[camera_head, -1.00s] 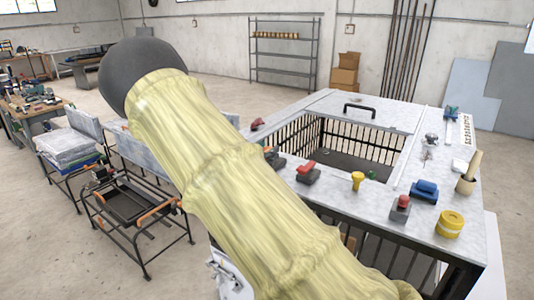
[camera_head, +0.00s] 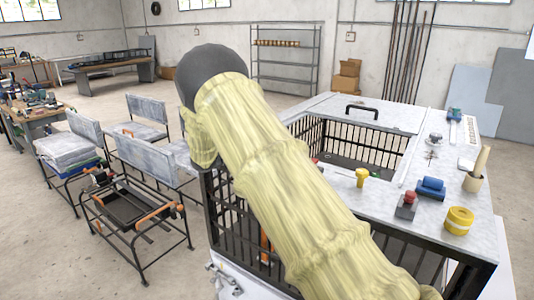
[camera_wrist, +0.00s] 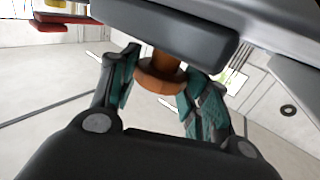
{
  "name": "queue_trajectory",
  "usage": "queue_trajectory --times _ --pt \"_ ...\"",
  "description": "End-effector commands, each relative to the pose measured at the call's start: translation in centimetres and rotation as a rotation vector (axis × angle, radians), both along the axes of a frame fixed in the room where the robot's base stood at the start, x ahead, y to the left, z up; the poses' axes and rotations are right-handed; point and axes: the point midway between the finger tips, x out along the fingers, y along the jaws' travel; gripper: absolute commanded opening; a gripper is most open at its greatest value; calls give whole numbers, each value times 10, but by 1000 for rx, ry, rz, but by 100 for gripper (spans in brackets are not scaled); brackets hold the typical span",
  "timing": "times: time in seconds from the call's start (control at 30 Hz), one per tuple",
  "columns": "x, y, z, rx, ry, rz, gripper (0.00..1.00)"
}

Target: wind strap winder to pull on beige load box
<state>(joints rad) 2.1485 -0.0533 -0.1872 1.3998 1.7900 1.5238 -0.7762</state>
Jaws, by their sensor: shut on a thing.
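In the wrist view my gripper (camera_wrist: 163,92) has its two teal-padded fingers on either side of an orange-brown knob (camera_wrist: 160,76), and is shut on it. The knob has a round flange, and its upper end meets a dark grey body (camera_wrist: 175,25). I cannot tell whether this knob belongs to the strap winder. In the head view my yellow-sleeved arm covers the middle of the picture and hides my gripper and the near-left part of the workbench. I cannot make out the beige load box.
The marble-topped bench (camera_head: 420,245) has a barred well. A yellow knob (camera_head: 361,176), a red-topped block (camera_head: 407,204), a blue block (camera_head: 430,187), a yellow roll (camera_head: 459,220) and a mortar (camera_head: 472,182) stand on top. A black-framed rack (camera_head: 130,205) and benches stand left, with open floor around.

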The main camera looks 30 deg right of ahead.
Motion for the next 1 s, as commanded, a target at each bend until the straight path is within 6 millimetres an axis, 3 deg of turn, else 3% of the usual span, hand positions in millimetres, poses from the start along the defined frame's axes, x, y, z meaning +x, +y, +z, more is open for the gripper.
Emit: queue_trajectory --times 0.5,0.53,0.63,1.0 --pt "1 0 2 -2 -2 -25 23" --pt "1 0 2 -2 -2 -25 48" --pt "1 0 2 -2 -2 -25 66" --pt "1 2 1 -1 -1 -25 68"
